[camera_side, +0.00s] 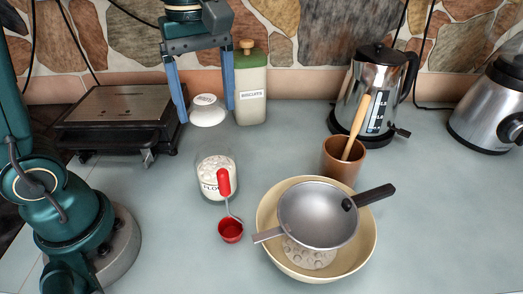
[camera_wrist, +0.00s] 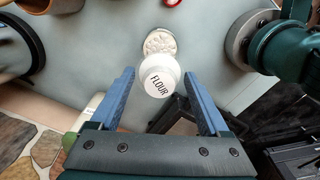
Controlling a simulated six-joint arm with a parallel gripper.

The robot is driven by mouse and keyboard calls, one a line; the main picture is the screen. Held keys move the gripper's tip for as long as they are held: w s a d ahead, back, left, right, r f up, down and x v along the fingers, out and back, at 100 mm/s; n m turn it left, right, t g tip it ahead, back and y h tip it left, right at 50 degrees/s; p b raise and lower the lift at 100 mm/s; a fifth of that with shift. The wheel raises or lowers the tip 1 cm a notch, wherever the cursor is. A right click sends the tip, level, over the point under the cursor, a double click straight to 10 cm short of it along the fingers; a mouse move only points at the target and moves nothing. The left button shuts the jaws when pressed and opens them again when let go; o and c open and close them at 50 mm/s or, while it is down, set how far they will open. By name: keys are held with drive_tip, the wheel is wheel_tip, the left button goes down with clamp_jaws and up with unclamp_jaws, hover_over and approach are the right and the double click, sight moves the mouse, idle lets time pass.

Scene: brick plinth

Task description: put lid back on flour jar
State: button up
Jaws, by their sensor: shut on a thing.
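My gripper (camera_side: 206,114) is shut on a white round lid (camera_side: 207,103), holding it in the air at the back of the counter. In the wrist view the lid (camera_wrist: 159,77) sits between the two blue fingertips, with FLOUR printed on it. The glass flour jar (camera_side: 213,165) stands upright and open on the counter, with white contents. In the side view it is below and in front of the lid. In the wrist view the jar's opening (camera_wrist: 160,41) shows just beyond the lid, which partly covers the jar.
A red measuring scoop (camera_side: 231,230) is in front of the jar, its handle overlapping it in view. A cream bowl (camera_side: 270,255) with a sieve (camera_side: 318,214) is to the right. A biscuits container (camera_side: 251,85) stands close beside my right finger; a grill (camera_side: 120,115) is left.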

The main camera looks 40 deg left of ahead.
wheel_tip(320, 180, down, 6)
drive_tip(key=shift+f, duration=0.25)
idle(0.5)
drive_tip(key=shift+f, duration=0.15)
idle(1.8)
drive_tip(key=o, duration=1.2)
drive_tip(key=shift+r, duration=3.5)
clamp_jaws()
